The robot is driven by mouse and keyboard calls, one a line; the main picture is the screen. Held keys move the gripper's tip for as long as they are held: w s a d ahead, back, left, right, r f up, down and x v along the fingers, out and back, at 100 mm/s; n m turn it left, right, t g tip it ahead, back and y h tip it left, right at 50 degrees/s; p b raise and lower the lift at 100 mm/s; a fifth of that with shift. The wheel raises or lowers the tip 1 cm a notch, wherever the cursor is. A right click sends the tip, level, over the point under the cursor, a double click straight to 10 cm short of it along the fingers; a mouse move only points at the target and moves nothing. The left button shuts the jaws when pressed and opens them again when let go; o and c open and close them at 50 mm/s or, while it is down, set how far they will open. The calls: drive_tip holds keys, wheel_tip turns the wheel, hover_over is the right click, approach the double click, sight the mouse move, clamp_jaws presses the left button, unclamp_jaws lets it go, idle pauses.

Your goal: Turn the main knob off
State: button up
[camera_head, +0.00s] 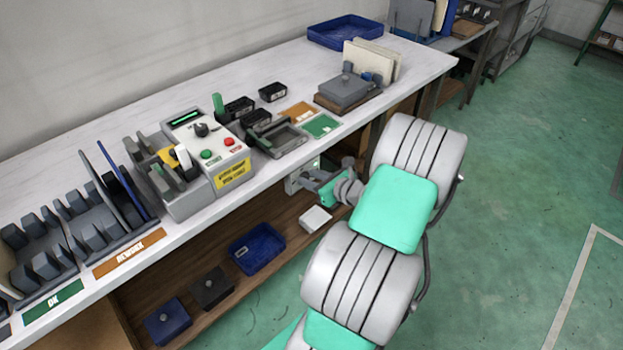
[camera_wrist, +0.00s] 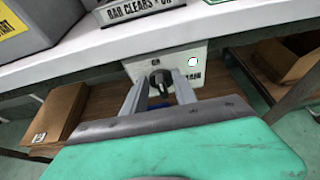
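The main knob (camera_wrist: 159,77) is a dark round knob with a grip bar, on a pale box (camera_wrist: 205,68) mounted under the front edge of the bench. The box carries a partly hidden label ending in "AIN" and a white round spot. My gripper (camera_wrist: 160,84) is open in the wrist view, with its two grey fingers on either side of the knob. I cannot tell whether they touch it. In the head view the box (camera_head: 295,182) shows below the bench edge, with my gripper (camera_head: 318,184) in front of it; the knob is hidden there.
On the bench (camera_head: 290,62) above stands a control panel (camera_head: 209,140) with another black knob and green and red buttons. A lower shelf (camera_head: 275,222) holds a blue tray (camera_head: 257,248), a white block (camera_head: 315,219) and dark boxes. Green floor is clear at right.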

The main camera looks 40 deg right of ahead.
drive_tip(key=shift+s, duration=0.1)
clamp_jaws()
idle(0.7)
drive_tip(key=n+t+h+b, duration=0.1)
drive_tip(key=n+h+b, duration=0.1)
drive_tip(key=n+b, duration=0.2)
drive_tip(key=a+f+n+t+h+b, duration=0.1)
drive_tip(key=n+h+b, duration=0.1)
drive_tip(key=n+b, duration=0.3)
drive_tip(key=a+f+n+t+h+b, duration=0.1)
drive_tip(key=n+h+b, duration=0.1)
drive_tip(key=n+b, duration=0.2)
drive_tip(key=shift+h+b, duration=0.4)
drive_tip(key=shift+b, duration=1.2)
drive_tip(key=shift+r+n, duration=0.15)
drive_tip(key=shift+n, duration=0.25)
